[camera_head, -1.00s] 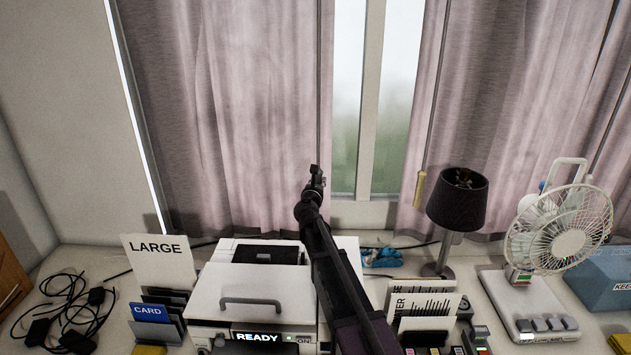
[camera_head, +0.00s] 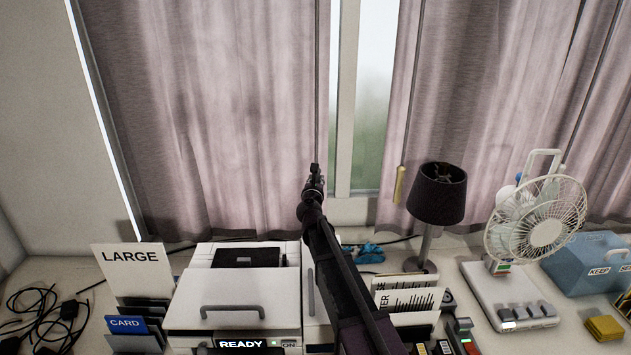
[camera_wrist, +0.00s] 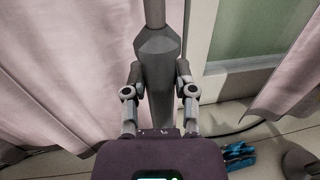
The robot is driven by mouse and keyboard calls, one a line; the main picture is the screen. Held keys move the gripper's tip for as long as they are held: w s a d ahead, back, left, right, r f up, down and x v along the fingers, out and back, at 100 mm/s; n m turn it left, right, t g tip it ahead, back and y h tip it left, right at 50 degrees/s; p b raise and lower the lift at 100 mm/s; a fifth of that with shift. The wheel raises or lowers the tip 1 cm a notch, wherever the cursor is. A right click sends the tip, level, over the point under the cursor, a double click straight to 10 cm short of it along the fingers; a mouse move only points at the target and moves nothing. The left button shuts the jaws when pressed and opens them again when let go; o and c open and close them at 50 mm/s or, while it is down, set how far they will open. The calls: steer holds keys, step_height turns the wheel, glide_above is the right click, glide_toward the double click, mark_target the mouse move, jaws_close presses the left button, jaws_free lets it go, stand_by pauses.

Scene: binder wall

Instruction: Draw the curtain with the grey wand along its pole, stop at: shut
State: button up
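The grey wand (camera_head: 324,90) hangs at the inner edge of the left curtain (camera_head: 220,110) in the head view. In the wrist view the wand (camera_wrist: 156,75) has a thick faceted part between the two fingers. My gripper (camera_head: 315,178) is shut on it; the gripper also shows in the wrist view (camera_wrist: 159,72). The right curtain (camera_head: 470,100) has a wand with a yellow end (camera_head: 399,184). A strip of window (camera_head: 372,110) and its white frame shows between the curtains. The pole is not in view.
Below stand a white printer (camera_head: 230,300), a black lamp (camera_head: 437,192), a white fan (camera_head: 540,220) and a blue box (camera_head: 598,265). Card holders and loose black cables (camera_head: 45,315) are at the left.

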steer(key=o, duration=0.5)
steer(key=shift+d, duration=0.5)
steer(key=shift+c, duration=0.2)
steer(key=shift+a, duration=0.3)
steer(key=shift+s+d, duration=0.1)
steer(key=s+a, duration=0.2)
steer(key=s, duration=0.9)
steer(key=shift+s, duration=0.35)
steer(key=shift+a, duration=0.1)
steer(key=shift+f, duration=0.1)
